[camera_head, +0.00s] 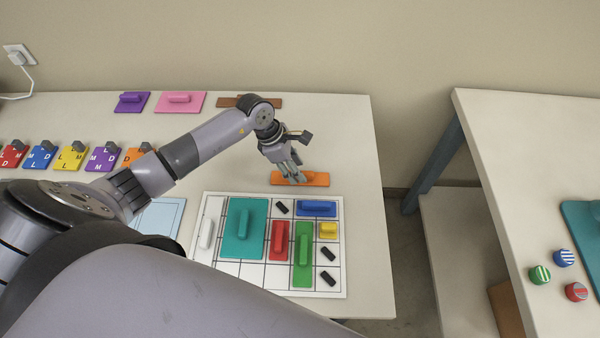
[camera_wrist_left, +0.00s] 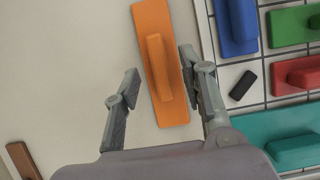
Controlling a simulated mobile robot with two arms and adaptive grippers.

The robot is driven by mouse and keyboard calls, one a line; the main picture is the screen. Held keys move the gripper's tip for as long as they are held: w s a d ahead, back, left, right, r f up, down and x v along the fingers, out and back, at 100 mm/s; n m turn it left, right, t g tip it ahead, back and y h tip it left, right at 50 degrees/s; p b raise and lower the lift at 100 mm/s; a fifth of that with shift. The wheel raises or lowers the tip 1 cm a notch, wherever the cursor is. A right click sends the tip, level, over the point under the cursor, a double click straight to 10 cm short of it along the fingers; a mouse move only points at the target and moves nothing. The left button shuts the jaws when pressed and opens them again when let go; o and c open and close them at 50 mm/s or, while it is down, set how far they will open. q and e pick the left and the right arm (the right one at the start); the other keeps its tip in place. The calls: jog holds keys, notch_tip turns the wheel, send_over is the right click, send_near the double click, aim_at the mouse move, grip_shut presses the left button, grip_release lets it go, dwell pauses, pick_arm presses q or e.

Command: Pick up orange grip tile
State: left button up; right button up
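The orange grip tile (camera_head: 312,179) lies flat on the white table, just behind the gridded board. In the left wrist view the orange grip tile (camera_wrist_left: 151,22) shows as a long plate with a raised bar handle. My left gripper (camera_head: 294,174) is at the tile in the head view. In the wrist view my left gripper (camera_wrist_left: 158,75) is open, with one finger left of the tile and the other over its right edge, beside the handle. Nothing is held between the fingers. My right gripper is not in view.
The gridded board (camera_head: 337,278) holds teal, red, green, blue and yellow tiles and black pieces close to the orange tile. Purple (camera_head: 132,102), pink (camera_head: 180,102) and brown (camera_head: 271,103) tiles lie at the back. A second table (camera_head: 520,135) stands right, across a gap.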

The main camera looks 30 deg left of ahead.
pick_arm(q)
jog(key=shift+x, duration=0.75)
jog(key=shift+c, duration=0.3)
grip_shut()
